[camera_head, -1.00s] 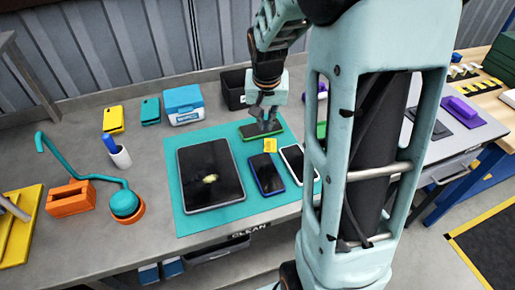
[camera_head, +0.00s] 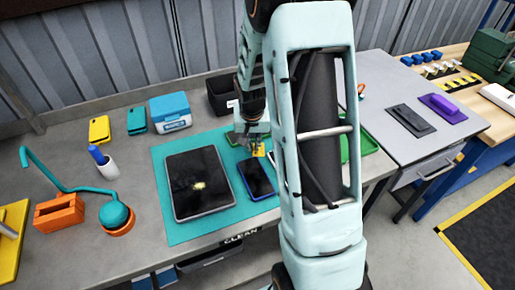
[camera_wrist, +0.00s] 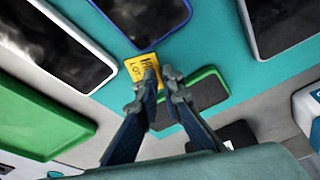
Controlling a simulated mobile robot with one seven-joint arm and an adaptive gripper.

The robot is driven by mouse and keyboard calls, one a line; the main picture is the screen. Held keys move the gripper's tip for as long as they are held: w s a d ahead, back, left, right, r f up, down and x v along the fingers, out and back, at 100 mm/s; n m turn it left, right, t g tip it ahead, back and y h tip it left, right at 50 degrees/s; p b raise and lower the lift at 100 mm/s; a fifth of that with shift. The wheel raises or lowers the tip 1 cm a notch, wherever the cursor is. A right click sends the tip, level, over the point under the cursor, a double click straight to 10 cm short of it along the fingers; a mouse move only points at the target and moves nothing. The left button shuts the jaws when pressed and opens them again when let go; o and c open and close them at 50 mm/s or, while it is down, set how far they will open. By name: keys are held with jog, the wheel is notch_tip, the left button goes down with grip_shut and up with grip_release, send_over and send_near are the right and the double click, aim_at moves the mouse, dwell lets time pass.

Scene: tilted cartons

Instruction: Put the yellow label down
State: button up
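The yellow label (camera_wrist: 143,66) with dark lettering sits at my gripper's fingertips (camera_wrist: 158,78) in the wrist view. The fingers are close together with the label between them. It also shows in the head view (camera_head: 258,150), just in front of my gripper (camera_head: 250,141). The label is over the teal mat (camera_head: 167,222), close to the top end of a dark blue phone (camera_head: 256,178). A green-edged phone (camera_wrist: 197,96) lies behind the fingers in the wrist view. I cannot tell whether the label touches the mat.
A tablet (camera_head: 200,184) fills the mat's left part. A white-edged phone (camera_wrist: 45,42) and a green tray (camera_wrist: 38,115) lie to the other side. A black bin (camera_head: 222,96) and blue box (camera_head: 170,112) stand behind. My arm hides part of the bench.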

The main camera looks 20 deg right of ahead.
jog(key=shift+w+f, duration=0.1)
jog(key=shift+f, duration=0.15)
jog(key=shift+c, duration=0.2)
grip_shut()
